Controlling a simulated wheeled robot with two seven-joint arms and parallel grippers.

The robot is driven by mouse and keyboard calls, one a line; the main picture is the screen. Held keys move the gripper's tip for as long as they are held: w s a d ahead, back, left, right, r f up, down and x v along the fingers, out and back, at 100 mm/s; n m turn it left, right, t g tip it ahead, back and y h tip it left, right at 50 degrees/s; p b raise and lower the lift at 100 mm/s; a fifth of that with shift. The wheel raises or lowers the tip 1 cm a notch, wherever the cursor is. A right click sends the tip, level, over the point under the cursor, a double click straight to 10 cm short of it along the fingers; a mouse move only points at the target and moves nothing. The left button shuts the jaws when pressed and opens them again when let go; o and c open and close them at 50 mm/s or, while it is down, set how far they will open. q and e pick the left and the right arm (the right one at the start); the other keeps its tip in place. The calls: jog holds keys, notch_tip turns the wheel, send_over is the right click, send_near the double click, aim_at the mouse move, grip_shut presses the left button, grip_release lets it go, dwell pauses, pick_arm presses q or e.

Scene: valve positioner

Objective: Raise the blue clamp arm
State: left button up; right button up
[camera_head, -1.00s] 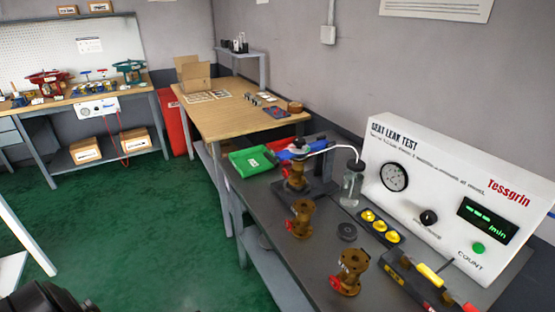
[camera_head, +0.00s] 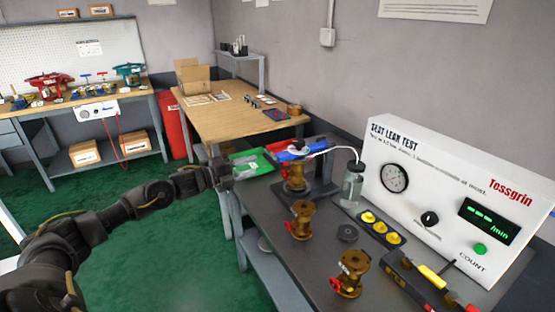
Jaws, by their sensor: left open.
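The blue clamp arm (camera_head: 297,153) lies roughly level across the top of a brass valve (camera_head: 295,176) that stands in a dark fixture on the grey bench. A clear tube runs from there to a glass jar (camera_head: 352,186). My left gripper (camera_head: 240,168) is open at the bench's left edge, in front of the green tray and left of the clamp arm, apart from it. Its fingers are small and partly hard to make out against the tray. My right gripper is not in view.
The green tray (camera_head: 256,158) sits close to my left gripper. Two more brass valves (camera_head: 303,220) stand in front of the fixture, and yellow caps (camera_head: 381,227) lie to the right. The white leak tester (camera_head: 440,190) fills the bench's right side.

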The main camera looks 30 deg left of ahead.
aim_at(278, 156)
pick_arm(q)
jog(key=p+x, duration=0.2)
jog(key=x, duration=0.7)
jog(key=shift+w+d+r, duration=0.1)
jog(key=shift+w+d, duration=0.05)
jog(key=shift+w, duration=0.2)
jog(key=shift+w+d, duration=0.3)
jog(key=shift+w, duration=0.15)
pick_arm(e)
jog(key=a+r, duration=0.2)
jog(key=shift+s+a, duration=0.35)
pick_arm(q)
grip_shut()
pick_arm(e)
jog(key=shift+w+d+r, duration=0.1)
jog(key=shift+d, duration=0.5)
